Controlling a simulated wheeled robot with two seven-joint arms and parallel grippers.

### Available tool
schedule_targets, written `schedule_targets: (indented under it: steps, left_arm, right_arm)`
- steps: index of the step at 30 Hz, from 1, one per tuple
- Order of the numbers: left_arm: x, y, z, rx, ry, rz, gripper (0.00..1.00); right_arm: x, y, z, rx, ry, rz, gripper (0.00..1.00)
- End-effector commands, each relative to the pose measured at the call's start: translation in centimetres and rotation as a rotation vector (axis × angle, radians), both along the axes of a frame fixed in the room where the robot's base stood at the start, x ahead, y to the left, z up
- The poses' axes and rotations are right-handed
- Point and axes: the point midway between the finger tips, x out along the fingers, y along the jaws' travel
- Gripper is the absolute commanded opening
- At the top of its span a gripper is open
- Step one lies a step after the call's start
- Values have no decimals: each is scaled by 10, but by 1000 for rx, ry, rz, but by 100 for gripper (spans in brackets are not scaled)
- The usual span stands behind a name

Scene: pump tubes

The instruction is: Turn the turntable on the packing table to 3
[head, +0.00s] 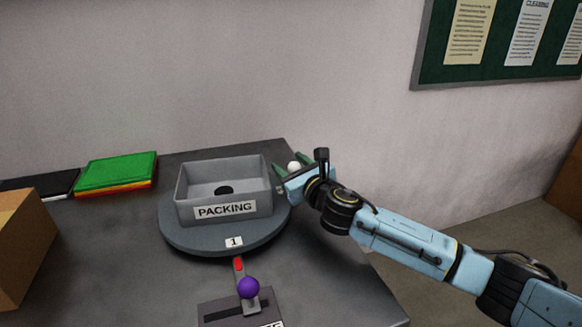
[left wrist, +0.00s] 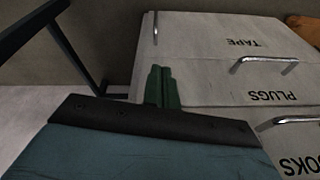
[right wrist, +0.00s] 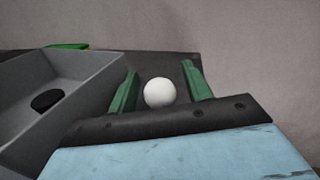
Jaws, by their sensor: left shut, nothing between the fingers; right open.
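The round grey turntable (head: 181,240) stands on the dark packing table (head: 120,270). Its front tag (head: 233,242) reads 1, above a red mark (head: 238,265) on the table. A grey box labelled PACKING (head: 190,210) sits on it, with a dark round thing inside. My right gripper (head: 289,163) is open at the turntable's right rear edge. A white ball-shaped knob (right wrist: 159,92) is between its green fingers in the right wrist view, with gaps on both sides; what carries it is hidden. My left gripper (left wrist: 163,76) is shut and empty, away in front of drawers.
A lever with a purple ball (head: 248,287) stands at the table's front. Green, orange-edged stacked pads (head: 115,171) and a cardboard box (head: 22,245) are at left. Drawers labelled TAPE and PLUGS (left wrist: 225,85) show in the left wrist view. The table's right side is clear.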

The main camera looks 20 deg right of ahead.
Motion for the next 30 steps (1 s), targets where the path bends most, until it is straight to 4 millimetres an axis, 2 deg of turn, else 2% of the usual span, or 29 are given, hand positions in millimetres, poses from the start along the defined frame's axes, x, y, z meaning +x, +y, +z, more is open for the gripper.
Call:
schedule_targets:
  steps: [6,17,28,30]
  left_arm:
    - [0,0,0,0,0,0,0]
    - [0,0,0,0,0,0,0]
    - [1,0,1,-2,-8,-1,0]
    - [1,3,-7,4,2,0,0]
  right_arm:
    - [0,0,0,0,0,0,48]
    - [0,0,0,0,-1,0,1]
    - [-1,6,1,0,-1,-4,0]
    - [-2,11,1,2,1,-9,0]
